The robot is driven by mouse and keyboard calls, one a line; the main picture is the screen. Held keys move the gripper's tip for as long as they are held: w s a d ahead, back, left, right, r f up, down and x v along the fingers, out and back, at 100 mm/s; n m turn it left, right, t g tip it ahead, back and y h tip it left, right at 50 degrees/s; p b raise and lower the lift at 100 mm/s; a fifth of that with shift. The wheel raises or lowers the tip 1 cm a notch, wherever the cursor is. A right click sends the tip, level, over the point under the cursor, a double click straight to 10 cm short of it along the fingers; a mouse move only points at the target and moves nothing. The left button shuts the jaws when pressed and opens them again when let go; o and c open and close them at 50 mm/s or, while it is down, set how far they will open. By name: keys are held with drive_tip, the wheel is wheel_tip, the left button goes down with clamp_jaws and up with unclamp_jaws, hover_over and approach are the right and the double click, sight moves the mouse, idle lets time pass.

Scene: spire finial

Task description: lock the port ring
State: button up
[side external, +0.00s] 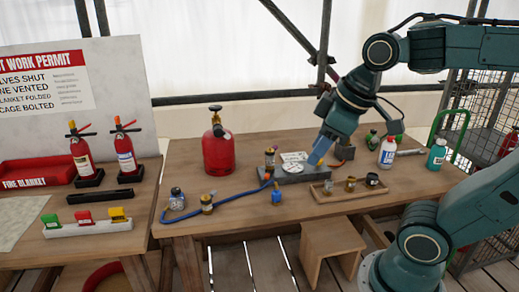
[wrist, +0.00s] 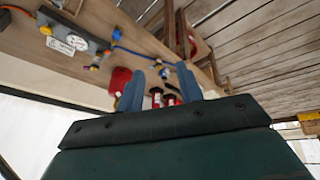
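A grey block (side external: 303,172) lies on the workbench with a pale round disc and a white label on top. The block also shows in the wrist view (wrist: 72,38), at the upper left. A brass fitting (side external: 270,158) stands at its left end, by the blue hose (side external: 232,207). I cannot tell which part is the port ring. My gripper (side external: 319,151) appears over the block's right end in the side view. In the wrist view its two blue fingers (wrist: 158,88) stand apart with nothing held between them. Whether they touch anything is unclear.
A red gas cylinder (side external: 218,150) stands left of the block. A wooden tray (side external: 345,191) with small fittings lies in front. A white bottle (side external: 387,152) and a teal bottle (side external: 436,154) stand to the right.

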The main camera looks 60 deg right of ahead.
drive_tip(key=s+m, duration=0.1)
drive_tip(key=s+a+f+m, duration=0.1)
drive_tip(key=s+f, duration=0.1)
drive_tip(key=s, duration=0.1)
drive_tip(key=shift+a+m+t, duration=0.15)
drive_tip(key=shift+m+t, duration=0.15)
drive_tip(key=shift+m, duration=0.1)
